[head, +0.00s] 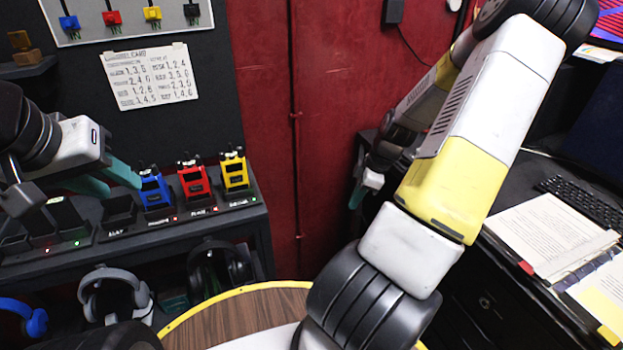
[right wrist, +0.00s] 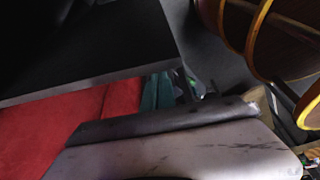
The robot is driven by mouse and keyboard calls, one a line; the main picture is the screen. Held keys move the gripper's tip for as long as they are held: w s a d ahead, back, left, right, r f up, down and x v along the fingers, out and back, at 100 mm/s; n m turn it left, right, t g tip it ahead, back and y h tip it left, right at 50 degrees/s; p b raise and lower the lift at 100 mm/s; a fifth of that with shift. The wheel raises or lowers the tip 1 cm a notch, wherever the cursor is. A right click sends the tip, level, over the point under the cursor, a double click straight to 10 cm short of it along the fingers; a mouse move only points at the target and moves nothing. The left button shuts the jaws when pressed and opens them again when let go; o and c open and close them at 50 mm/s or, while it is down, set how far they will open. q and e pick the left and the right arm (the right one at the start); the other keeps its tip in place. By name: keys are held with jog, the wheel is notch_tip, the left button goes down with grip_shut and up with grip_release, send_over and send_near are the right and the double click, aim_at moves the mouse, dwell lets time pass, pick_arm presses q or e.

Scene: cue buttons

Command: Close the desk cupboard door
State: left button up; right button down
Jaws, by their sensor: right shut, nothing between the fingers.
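The dark desk (head: 540,165) stands at the right in the head view. Its black front (head: 485,302) with a round lock or knob shows below the desk top, partly behind my right arm. I cannot tell from this view how far the cupboard door stands open. My right gripper (head: 356,197) is low beside the desk's far left end, with its teal fingers shut and empty. In the right wrist view the fingers (right wrist: 157,92) are close to the edge of a dark panel (right wrist: 100,60), which I cannot identify surely. My left gripper (head: 125,187) is open and empty near the blue radio.
Blue (head: 154,188), red (head: 194,178) and yellow (head: 234,170) radios stand in chargers on the left shelf (head: 130,234). Headphones (head: 115,292) hang below. A keyboard (head: 585,200) and papers (head: 550,235) lie on the desk. A red wall (head: 262,110) is behind.

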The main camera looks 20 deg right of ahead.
jog(key=s+d+n, duration=0.2)
jog(key=d, duration=0.5)
jog(key=s+d+n+g, duration=0.1)
jog(key=s+d+n, duration=0.1)
jog(key=d, duration=0.5)
jog(key=shift+s+d+n+g, duration=0.2)
jog(key=shift+n+g, duration=0.1)
jog(key=shift+n, duration=0.1)
